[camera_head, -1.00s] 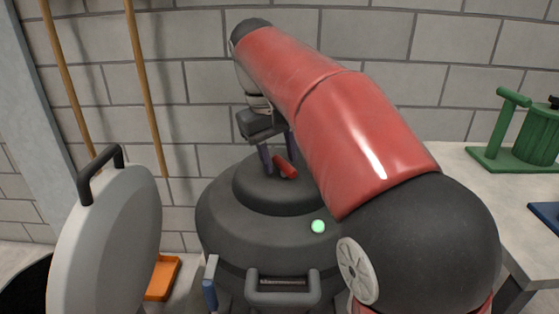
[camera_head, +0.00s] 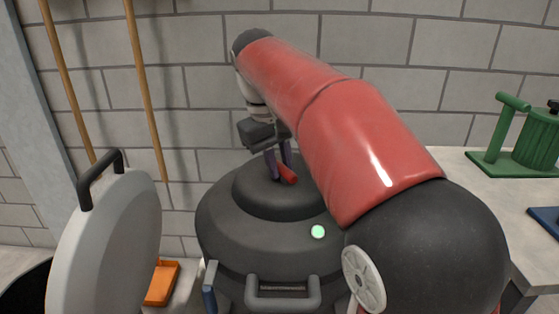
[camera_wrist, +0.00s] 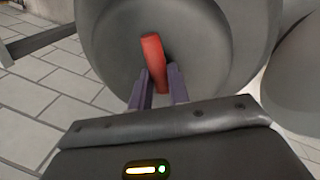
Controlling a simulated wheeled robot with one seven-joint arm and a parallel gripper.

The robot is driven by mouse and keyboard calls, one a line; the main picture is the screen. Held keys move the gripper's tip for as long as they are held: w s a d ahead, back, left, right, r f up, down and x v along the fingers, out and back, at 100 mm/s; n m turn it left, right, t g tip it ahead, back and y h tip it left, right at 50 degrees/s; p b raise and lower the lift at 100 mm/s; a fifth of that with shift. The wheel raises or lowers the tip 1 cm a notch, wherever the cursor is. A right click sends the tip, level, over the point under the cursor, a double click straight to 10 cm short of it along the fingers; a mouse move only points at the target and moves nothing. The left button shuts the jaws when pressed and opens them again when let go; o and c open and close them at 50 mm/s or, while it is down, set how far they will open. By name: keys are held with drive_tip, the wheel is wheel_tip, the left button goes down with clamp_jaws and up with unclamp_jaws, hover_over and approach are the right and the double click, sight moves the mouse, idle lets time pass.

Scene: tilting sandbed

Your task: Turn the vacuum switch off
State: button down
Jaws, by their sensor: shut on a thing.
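The vacuum (camera_head: 215,215) is a dark grey rounded drum with a raised dome on top. Its red switch lever (camera_head: 288,174) sits on the dome. A green light (camera_head: 318,232) glows on the vacuum's lid. My gripper (camera_head: 279,172) is at the top of the dome, its purple fingers shut on the switch. In the wrist view the red switch (camera_wrist: 153,58) stands between the fingertips of my gripper (camera_wrist: 157,82), its lower end partly hidden by them.
A grey round lid with a black handle (camera_head: 110,240) stands at the left. An orange tray (camera_head: 163,283) lies behind it. A table at the right bears a green object (camera_head: 535,140) and a blue one (camera_head: 546,216). Two wooden poles lean on the brick wall.

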drive_tip(key=n+p, duration=0.1)
drive_tip(key=n, duration=0.1)
drive_tip(key=shift+s+r+n, duration=0.1)
drive_tip(key=shift+s+n, duration=0.05)
drive_tip(key=shift+n, duration=0.25)
drive_tip(key=n, duration=0.1)
drive_tip(key=n+p, duration=0.1)
drive_tip(key=shift+s+a+n+t+y, duration=0.1)
drive_tip(key=shift+a+n+t+y, duration=0.05)
drive_tip(key=shift+n+t+y, duration=0.15)
drive_tip(key=n, duration=0.4)
drive_tip(key=n+y, duration=0.1)
drive_tip(key=n, duration=0.1)
drive_tip(key=shift+s, duration=0.35)
drive_tip(key=c, duration=1.3)
unclamp_jaws()
